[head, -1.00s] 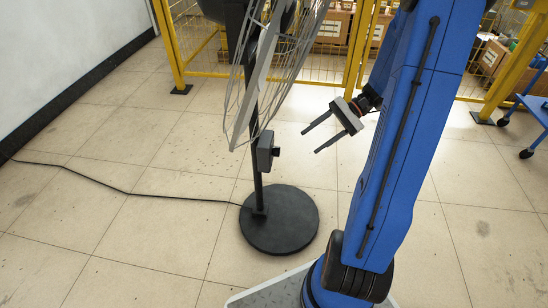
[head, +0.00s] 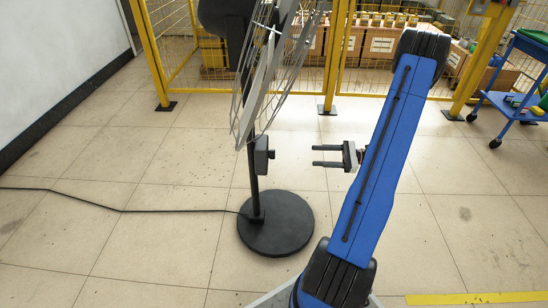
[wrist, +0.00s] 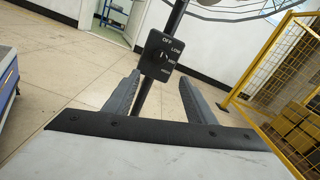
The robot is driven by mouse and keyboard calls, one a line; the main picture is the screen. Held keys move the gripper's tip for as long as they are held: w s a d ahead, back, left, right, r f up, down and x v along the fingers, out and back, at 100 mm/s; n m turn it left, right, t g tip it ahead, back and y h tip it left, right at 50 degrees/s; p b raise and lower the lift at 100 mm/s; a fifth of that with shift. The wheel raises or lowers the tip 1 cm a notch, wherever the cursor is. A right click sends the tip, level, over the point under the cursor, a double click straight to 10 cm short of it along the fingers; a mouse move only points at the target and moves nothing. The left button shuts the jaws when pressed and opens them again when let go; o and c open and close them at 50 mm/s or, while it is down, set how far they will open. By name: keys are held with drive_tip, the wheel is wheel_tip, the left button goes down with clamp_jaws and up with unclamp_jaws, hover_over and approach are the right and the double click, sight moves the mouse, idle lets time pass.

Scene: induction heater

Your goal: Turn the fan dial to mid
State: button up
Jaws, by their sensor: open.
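The fan (head: 275,225) stands on a round black base, with its wire grille above. Its black control box (head: 261,155) is on the pole. In the wrist view the control box (wrist: 168,47) faces me, tilted, with the labels OFF, LOW, MID and HIGH down its right side. The fan dial (wrist: 160,57) is a small dark knob on it; I cannot tell its exact setting. My gripper (head: 313,156) is open and empty, level with the box and apart from it on its right. In the wrist view my gripper (wrist: 160,80) has its fingers either side of the pole, below the box.
A yellow mesh fence (head: 180,50) runs behind the fan, with boxes beyond it. The fan's grille (head: 262,75) hangs above and near the control box. A black cable (head: 140,210) crosses the floor at left. A blue cart (head: 500,100) stands far right. Floor between is clear.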

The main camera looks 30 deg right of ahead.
drive_tip(key=x, duration=1.7)
drive_tip(key=shift+w+a, duration=0.15)
drive_tip(key=c, duration=1)
